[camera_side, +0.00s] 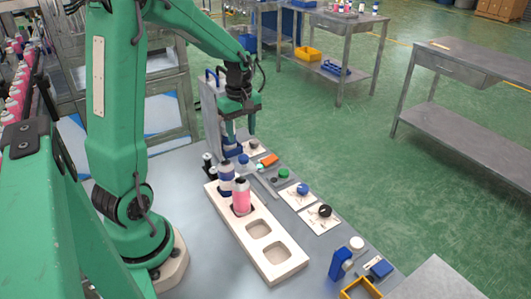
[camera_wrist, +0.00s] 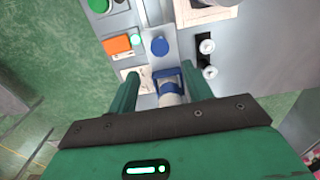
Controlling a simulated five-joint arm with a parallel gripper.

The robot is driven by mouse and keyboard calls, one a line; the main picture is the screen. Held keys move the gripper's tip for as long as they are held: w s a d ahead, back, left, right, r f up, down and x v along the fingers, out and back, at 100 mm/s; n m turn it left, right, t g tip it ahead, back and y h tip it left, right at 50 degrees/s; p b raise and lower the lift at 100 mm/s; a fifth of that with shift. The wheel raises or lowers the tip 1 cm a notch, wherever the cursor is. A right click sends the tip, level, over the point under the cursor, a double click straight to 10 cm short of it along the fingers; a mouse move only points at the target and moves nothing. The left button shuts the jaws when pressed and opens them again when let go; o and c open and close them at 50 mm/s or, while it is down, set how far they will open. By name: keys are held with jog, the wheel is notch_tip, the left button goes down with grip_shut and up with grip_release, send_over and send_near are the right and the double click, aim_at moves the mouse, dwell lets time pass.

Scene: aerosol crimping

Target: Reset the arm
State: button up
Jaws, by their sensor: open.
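My gripper (camera_side: 240,132) hangs fingers-down near the grey upright of the crimping station (camera_side: 211,110). In the wrist view its two green fingers (camera_wrist: 159,76) are spread, with gaps beside a white cylinder with a blue collar (camera_wrist: 170,90); nothing is gripped. I cannot tell how far below the fingertips the cylinder sits. In the side view a blue part (camera_side: 231,145) is just under the fingers, partly hidden.
An orange block (camera_side: 268,159), green button (camera_side: 283,173), blue knob (camera_side: 303,188) and black knob (camera_side: 324,210) line the right table edge. A yellow tray (camera_side: 360,290) is at the front. Two tray recesses are empty. Several pink cans (camera_side: 15,90) stand at far left.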

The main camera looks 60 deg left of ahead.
jog(key=s+d+r+m+t, duration=0.2)
jog(key=s+d+r+m, duration=0.3)
jog(key=d+m, duration=0.3)
jog(key=s+d+r+m+t, duration=0.3)
jog(key=s+d+r+m, duration=0.3)
jog(key=d+m, duration=0.3)
jog(key=shift+s+d+r+m+t, duration=0.15)
jog(key=shift+s+r+m+t, duration=0.15)
jog(key=shift+r+m, duration=0.3)
